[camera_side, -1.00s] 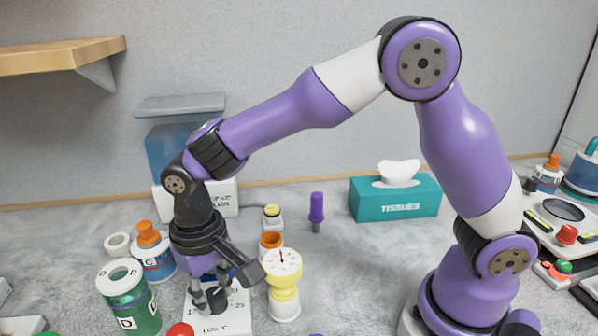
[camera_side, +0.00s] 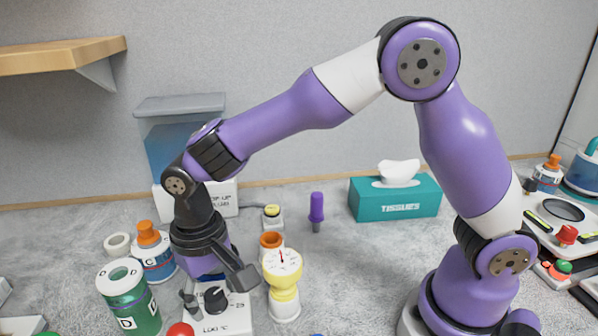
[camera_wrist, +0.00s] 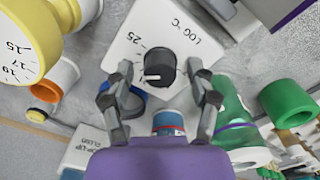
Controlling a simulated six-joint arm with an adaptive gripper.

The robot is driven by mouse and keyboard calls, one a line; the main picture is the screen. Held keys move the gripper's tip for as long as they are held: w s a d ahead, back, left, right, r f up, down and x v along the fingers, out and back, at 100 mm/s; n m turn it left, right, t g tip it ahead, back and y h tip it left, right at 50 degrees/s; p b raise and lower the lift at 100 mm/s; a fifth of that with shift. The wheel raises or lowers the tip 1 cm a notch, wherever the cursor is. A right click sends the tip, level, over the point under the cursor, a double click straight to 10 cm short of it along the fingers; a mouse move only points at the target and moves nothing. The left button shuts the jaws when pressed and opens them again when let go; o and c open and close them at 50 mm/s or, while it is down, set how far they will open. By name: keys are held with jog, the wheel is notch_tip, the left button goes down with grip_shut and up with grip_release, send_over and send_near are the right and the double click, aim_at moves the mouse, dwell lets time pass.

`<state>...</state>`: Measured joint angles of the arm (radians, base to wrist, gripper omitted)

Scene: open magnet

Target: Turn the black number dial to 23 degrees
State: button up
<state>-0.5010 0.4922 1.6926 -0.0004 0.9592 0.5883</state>
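The black dial (camera_wrist: 161,71) stands on a white box (camera_wrist: 135,30) printed "25" and "LOG °C". A white pointer line on its top points left in the wrist view; the exact reading is not legible. In the side view the dial (camera_side: 215,300) sits on the white box (camera_side: 236,318) at the lower left. My gripper (camera_wrist: 160,76) is open, with one finger on each side of the dial and visible gaps between. In the side view my gripper (camera_side: 213,290) is low over the box.
A green jar (camera_side: 130,295) marked D and a bottle (camera_side: 153,262) marked C stand left of the box. A yellow gauge (camera_side: 284,265) stands close on the right. A red knob (camera_side: 180,330) lies in front. Clear table lies right of the gauge.

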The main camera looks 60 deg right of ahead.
aim_at(215, 294)
jog(key=shift+r, duration=0.1)
notch_tip(215, 294, up, 12)
dwell(0.5)
